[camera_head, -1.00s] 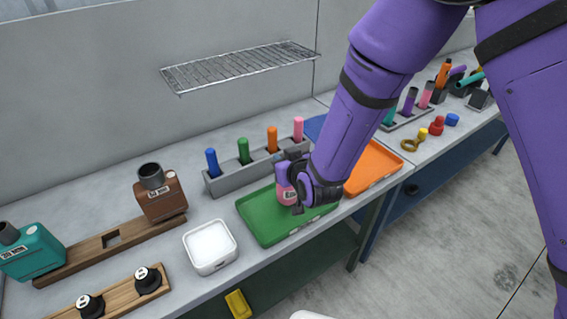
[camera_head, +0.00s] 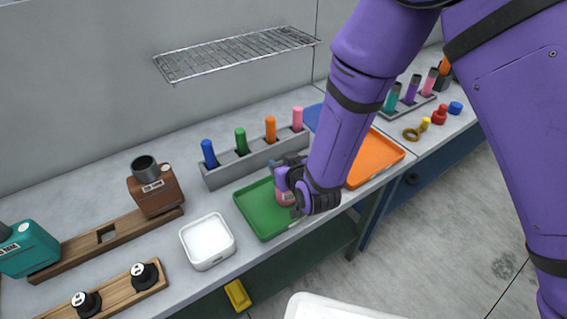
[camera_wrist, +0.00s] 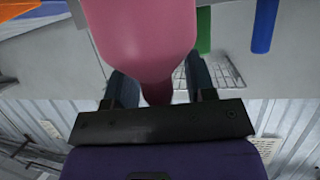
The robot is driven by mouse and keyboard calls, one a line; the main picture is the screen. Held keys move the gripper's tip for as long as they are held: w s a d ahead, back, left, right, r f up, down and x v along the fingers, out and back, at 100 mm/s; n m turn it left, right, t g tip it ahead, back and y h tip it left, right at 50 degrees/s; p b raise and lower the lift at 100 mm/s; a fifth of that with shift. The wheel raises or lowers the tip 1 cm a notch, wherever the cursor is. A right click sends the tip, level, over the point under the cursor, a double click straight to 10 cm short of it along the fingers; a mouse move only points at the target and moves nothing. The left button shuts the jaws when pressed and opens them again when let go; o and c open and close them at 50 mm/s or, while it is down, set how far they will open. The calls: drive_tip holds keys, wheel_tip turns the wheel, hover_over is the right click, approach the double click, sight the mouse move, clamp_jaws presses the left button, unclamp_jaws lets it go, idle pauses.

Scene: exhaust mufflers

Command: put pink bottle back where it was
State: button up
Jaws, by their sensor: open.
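The pink bottle (camera_head: 286,198) is at the green tray (camera_head: 256,221), partly hidden by my gripper (camera_head: 291,184). In the wrist view the bottle (camera_wrist: 145,32) fills the upper middle, and its narrow end lies between my two fingers (camera_wrist: 160,85). The fingers are open, with gaps showing on both sides of the narrow end. A wooden rack (camera_head: 80,255) at the left holds a brown bottle (camera_head: 155,192) and a teal bottle (camera_head: 28,250), with an empty square hole between them.
A white square dish (camera_head: 208,242) sits left of the green tray. A grey holder (camera_head: 222,176) with coloured cylinders stands behind it. An orange tray (camera_head: 376,162) is to the right. A wire shelf (camera_head: 235,55) juts from the wall above.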

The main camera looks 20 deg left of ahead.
drive_tip(key=shift+r, duration=0.1)
drive_tip(key=shift+s+d+r, duration=0.1)
drive_tip(key=shift+s+r, duration=0.05)
drive_tip(key=v, duration=1.1)
drive_tip(key=shift+s+d, duration=0.25)
